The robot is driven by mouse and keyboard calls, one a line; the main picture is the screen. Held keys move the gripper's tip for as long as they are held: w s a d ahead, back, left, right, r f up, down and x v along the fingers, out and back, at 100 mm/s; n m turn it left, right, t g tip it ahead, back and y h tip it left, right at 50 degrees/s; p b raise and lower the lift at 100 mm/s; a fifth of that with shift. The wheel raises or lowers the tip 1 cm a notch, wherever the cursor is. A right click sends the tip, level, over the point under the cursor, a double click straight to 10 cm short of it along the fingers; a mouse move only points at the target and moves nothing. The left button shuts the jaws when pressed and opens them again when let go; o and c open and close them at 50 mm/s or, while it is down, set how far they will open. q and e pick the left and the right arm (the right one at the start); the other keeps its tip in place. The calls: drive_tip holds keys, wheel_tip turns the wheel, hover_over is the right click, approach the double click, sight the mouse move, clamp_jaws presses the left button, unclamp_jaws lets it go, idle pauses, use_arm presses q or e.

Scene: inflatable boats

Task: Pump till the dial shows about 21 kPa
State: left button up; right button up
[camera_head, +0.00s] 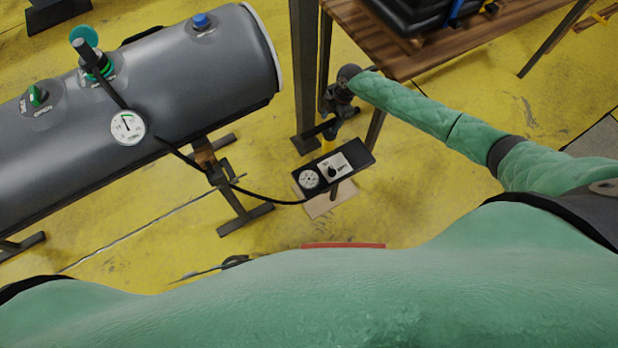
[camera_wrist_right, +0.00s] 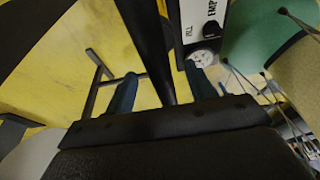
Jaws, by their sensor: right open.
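The grey inflatable tube (camera_head: 185,80) lies on stands at the left of the head view. A round white dial (camera_head: 129,127) hangs on its side; its needle points roughly upward, and its numbers are too small to read. A black hose (camera_head: 270,199) runs from the tube's valve fitting (camera_head: 93,62) to the pump box (camera_head: 355,154), which has a small dial (camera_head: 309,179) and a switch panel (camera_head: 333,168). My right gripper (camera_head: 327,132) is just above the box, open and empty. The right wrist view shows its spread fingers (camera_wrist_right: 162,90) beside the panel (camera_wrist_right: 199,24) and its knob.
A dark upright post (camera_head: 304,75) stands close left of my right gripper. A wooden table (camera_head: 440,45) with a black folded item (camera_head: 415,12) is behind it. A green valve knob (camera_head: 38,96) and blue cap (camera_head: 201,21) sit on the tube.

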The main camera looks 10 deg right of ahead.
drive_tip(key=shift+r+p, duration=1.35)
drive_tip(key=shift+r, duration=1.1)
